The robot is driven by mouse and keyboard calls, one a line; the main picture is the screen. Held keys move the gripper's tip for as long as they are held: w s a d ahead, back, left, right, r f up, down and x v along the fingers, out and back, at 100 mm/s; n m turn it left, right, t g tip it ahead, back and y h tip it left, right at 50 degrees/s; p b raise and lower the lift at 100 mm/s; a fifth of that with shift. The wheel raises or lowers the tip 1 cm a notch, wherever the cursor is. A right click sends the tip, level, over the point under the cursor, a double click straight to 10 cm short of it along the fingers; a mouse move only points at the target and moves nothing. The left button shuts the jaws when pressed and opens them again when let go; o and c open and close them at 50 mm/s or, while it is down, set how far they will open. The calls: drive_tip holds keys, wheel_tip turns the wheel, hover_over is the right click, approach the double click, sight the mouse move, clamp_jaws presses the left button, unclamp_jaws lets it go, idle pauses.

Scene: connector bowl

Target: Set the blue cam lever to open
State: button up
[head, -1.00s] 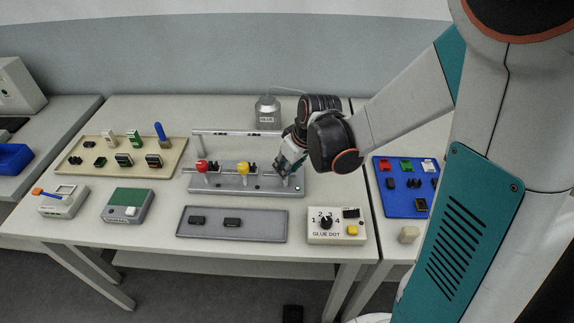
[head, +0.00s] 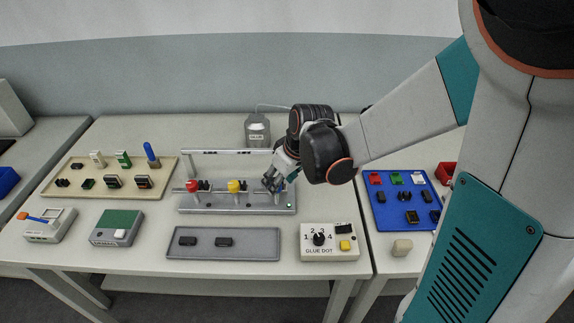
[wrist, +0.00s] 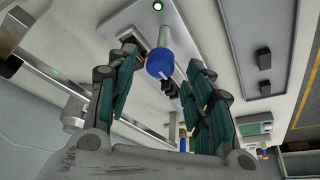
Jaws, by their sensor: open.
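The blue cam lever's round knob (wrist: 160,63) shows in the wrist view, between the two dark green finger pads. My gripper (wrist: 163,58) is open around it, with a visible gap on both sides. In the head view my gripper (head: 272,183) is over the right end of the grey fixture (head: 215,209) and hides most of the blue lever there. A red-knobbed lever (head: 191,187) and a yellow-knobbed lever (head: 234,186) stand to its left on the same fixture. I cannot tell the blue lever's setting.
A raised bar (head: 225,152) runs behind the fixture. A beige board (head: 60,190) and a blue board (head: 380,215) flank the fixture.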

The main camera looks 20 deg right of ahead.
drive_tip(key=v, duration=0.9)
drive_tip(key=shift+s+r, duration=0.3)
drive_tip(key=shift+r, duration=0.05)
